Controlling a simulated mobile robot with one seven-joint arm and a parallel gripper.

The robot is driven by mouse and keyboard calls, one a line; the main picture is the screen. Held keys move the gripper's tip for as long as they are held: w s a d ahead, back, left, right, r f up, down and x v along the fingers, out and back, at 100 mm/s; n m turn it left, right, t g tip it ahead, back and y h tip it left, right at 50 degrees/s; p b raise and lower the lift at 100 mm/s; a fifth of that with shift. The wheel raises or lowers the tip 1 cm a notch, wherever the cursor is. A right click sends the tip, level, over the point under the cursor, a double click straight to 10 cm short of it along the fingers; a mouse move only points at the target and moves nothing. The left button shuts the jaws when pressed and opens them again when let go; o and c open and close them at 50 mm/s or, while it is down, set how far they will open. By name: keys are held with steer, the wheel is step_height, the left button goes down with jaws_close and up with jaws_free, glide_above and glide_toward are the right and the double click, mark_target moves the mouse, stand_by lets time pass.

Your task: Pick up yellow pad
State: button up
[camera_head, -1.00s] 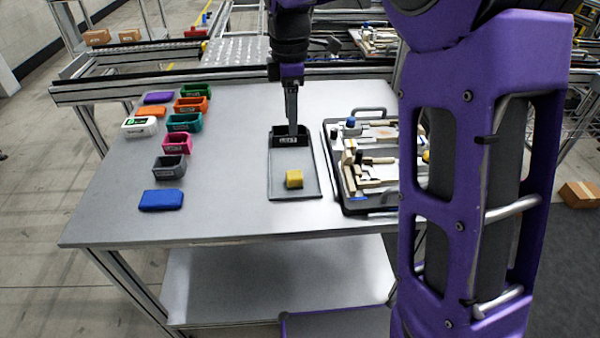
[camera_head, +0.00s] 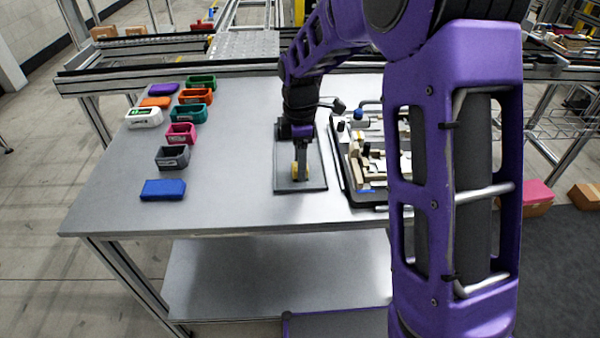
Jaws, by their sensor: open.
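The yellow pad (camera_head: 294,172) lies on the front part of a flat grey tray (camera_head: 312,184) on the table. My gripper (camera_head: 300,176) points down over the pad, with a finger in front of it, so only part of the yellow shows. The jaws are open, and I cannot tell whether they touch the pad. The black bin at the back of the tray is mostly hidden behind my arm.
Several coloured bins, among them a grey bin (camera_head: 172,157) and a pink bin (camera_head: 182,133), stand on the left with a blue block (camera_head: 163,190). A black fixture tray (camera_head: 352,190) with wooden parts is close on the right. The table's front left is clear.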

steer(key=shift+f, duration=0.8)
jaws_close()
steer(key=shift+r, duration=0.15)
step_height(320, 180, up, 10)
steer(key=shift+f+p, duration=0.1)
steer(key=shift+p, duration=0.7)
